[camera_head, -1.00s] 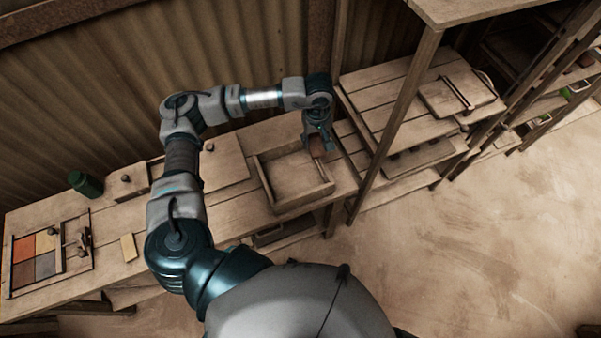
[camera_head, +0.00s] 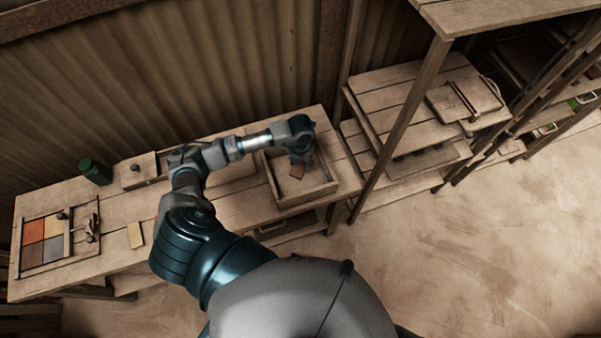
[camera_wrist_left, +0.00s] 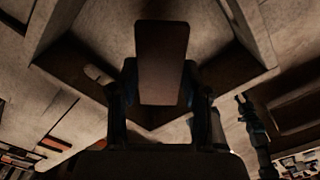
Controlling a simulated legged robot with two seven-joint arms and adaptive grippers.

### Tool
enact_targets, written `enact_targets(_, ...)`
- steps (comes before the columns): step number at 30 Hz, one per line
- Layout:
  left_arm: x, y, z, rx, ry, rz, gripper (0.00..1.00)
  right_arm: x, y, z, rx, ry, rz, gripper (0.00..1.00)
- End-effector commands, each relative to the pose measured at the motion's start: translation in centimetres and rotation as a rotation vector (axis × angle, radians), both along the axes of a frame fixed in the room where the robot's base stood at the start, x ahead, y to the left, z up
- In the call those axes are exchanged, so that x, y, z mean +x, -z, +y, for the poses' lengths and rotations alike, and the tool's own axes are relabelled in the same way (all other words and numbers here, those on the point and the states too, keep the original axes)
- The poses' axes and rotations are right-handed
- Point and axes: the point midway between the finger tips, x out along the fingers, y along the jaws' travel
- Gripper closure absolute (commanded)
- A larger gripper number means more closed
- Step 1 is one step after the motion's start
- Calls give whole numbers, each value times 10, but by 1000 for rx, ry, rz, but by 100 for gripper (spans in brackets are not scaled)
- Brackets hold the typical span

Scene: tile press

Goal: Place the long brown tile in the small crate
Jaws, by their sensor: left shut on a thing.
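The long brown tile (camera_wrist_left: 162,60) is between the fingers of my left gripper (camera_wrist_left: 160,85) in the left wrist view. In the head view the tile (camera_head: 297,172) shows as a small reddish-brown piece at the tip of my left gripper (camera_head: 299,160). The gripper is shut on it. The small wooden crate (camera_head: 309,196) stands on the bench, and the gripper and tile are over its inside. I cannot tell whether the tile touches the crate's floor. My right gripper is not in view.
A tile frame (camera_head: 31,256) with colored tiles lies at the bench's left end. A pale tile (camera_head: 135,235) and a green jar (camera_head: 95,171) are nearby. A wooden shelf post (camera_head: 399,130) stands right of the crate.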

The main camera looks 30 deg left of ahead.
Motion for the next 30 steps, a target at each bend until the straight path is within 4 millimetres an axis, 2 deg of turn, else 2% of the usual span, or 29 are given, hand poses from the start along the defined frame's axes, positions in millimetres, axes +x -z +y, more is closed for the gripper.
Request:
enact_targets(3,0,23,3,-1,-2,3,91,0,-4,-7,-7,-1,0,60)
enact_targets(8,0,41,5,-4,0,2,91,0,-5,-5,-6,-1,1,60)
enact_targets(15,0,72,1,0,2,1,91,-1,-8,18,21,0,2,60)
enact_targets(20,0,74,-2,4,3,-1,91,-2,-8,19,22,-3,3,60)
enact_targets(27,1,79,1,2,3,0,91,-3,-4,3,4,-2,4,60)
enact_targets(28,0,78,2,1,3,0,48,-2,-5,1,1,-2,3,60)
enact_targets(30,0,78,3,0,3,0,30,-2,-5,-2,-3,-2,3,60)
